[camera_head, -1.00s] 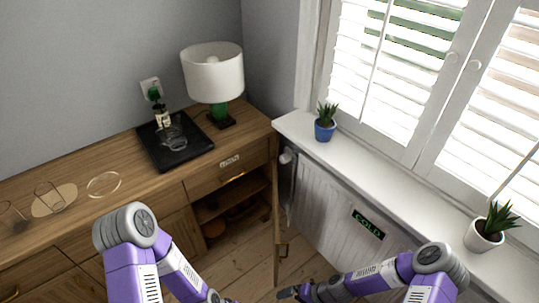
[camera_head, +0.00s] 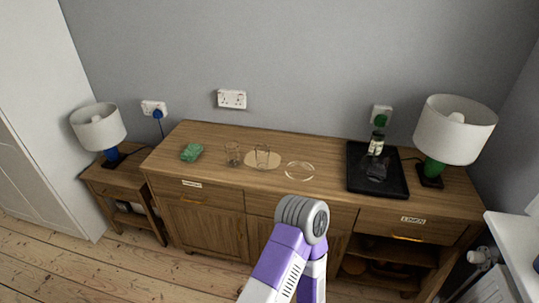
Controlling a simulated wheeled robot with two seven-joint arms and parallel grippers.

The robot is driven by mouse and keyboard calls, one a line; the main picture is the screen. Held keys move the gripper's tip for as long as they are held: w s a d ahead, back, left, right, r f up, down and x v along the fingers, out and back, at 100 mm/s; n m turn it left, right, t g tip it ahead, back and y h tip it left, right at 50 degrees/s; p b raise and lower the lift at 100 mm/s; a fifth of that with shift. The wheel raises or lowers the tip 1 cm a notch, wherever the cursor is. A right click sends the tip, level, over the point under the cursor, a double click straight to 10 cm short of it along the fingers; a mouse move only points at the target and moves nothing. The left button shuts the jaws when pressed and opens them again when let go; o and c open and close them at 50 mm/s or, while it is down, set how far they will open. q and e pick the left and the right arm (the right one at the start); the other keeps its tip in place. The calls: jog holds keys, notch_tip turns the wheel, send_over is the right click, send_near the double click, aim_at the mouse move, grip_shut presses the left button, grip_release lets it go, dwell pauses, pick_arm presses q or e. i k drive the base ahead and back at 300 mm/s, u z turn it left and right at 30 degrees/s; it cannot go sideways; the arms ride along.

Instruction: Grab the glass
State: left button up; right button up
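Several clear glass items stand on the wooden sideboard (camera_head: 215,177). One clear tumbler (camera_head: 233,154) stands left of a round pale wooden board (camera_head: 276,163). A second clear glass (camera_head: 262,154) stands on that board. A third clear glass piece (camera_head: 376,171) is on the black tray (camera_head: 397,186) at the right, near a small bottle (camera_head: 376,145). Which glass is meant cannot be told. One of my purple arms rises in front of the sideboard. Neither gripper shows, and no glass is seen held.
A thin transparent disc or ring (camera_head: 299,171) lies right of the board. A green folded item (camera_head: 191,152) lies at the left. White-shaded lamps stand at the far left (camera_head: 98,127) and right (camera_head: 455,128). The right-hand cupboard compartment (camera_head: 384,267) is open. Floorboards at the lower left are clear.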

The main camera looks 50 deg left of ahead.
aim_at(262, 150)
jog(key=u, duration=2.35)
jog(key=i, duration=1.25)
